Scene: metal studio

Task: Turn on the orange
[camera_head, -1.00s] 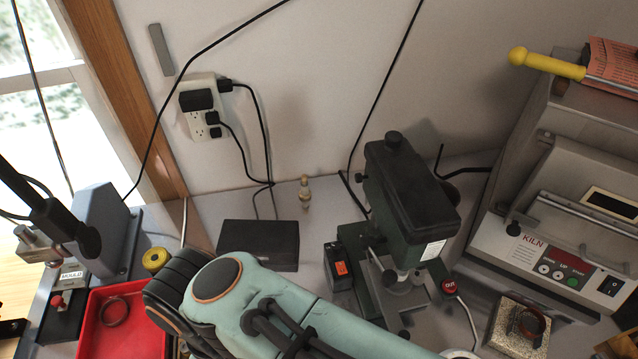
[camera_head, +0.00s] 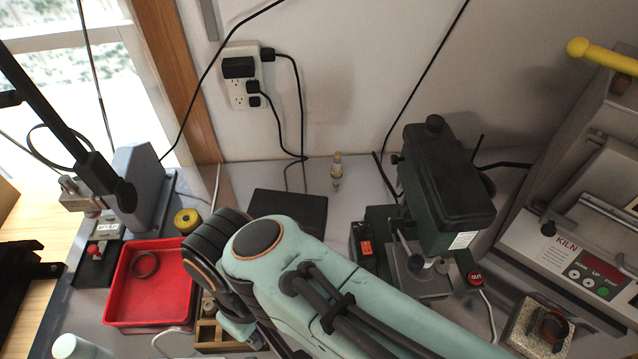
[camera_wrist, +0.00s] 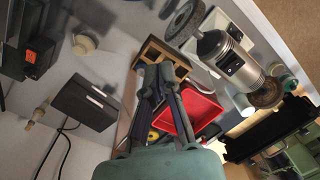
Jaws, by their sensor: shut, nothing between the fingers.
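The orange switch (camera_head: 366,247) is a small orange rectangle on a dark box at the left of the green drill press (camera_head: 440,190). It also shows in the wrist view, at the left edge (camera_wrist: 28,56). My gripper (camera_wrist: 158,72) is in the middle of the wrist view, its dark fingers shut and empty. It is well apart from the orange switch. In the head view my arm crosses the lower middle, left of and in front of the switch box, and I cannot make out my fingertips there.
A black box (camera_head: 287,209) lies behind my arm. A red tray (camera_head: 150,310), a yellow roll (camera_head: 187,220) and a wooden organizer (camera_head: 215,338) are to the left. A red button labelled OUT (camera_head: 475,279) and a kiln (camera_head: 575,245) are to the right. Cords hang along the wall.

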